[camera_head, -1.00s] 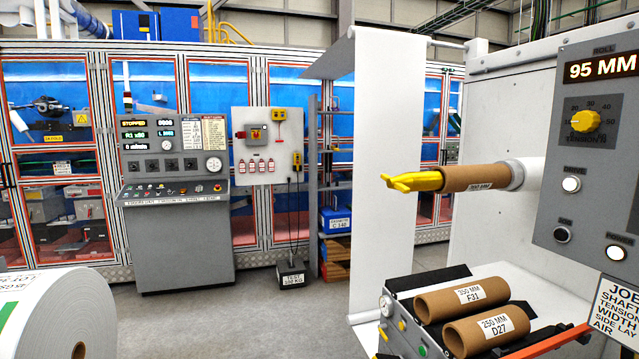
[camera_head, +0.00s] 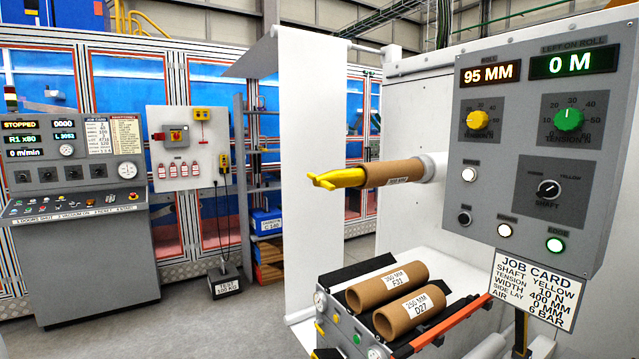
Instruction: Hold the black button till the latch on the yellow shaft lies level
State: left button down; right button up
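The black button (camera_head: 464,217) is on the lower left of the grey control panel (camera_head: 540,110), below a white button. The yellow shaft (camera_head: 345,178) sticks out to the left through a brown cardboard core (camera_head: 392,173) from a white fitting. Its yellow end has small prongs (camera_head: 322,181) that point left and a little apart; I cannot tell which one is the latch or whether it is level. Neither of my grippers is in view, and nothing touches the button.
The panel also has yellow (camera_head: 477,120) and green (camera_head: 568,118) knobs, a black shaft selector (camera_head: 549,189) and lit displays. A job card (camera_head: 536,290) hangs below. Two cores (camera_head: 388,288) lie on a rack under the shaft.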

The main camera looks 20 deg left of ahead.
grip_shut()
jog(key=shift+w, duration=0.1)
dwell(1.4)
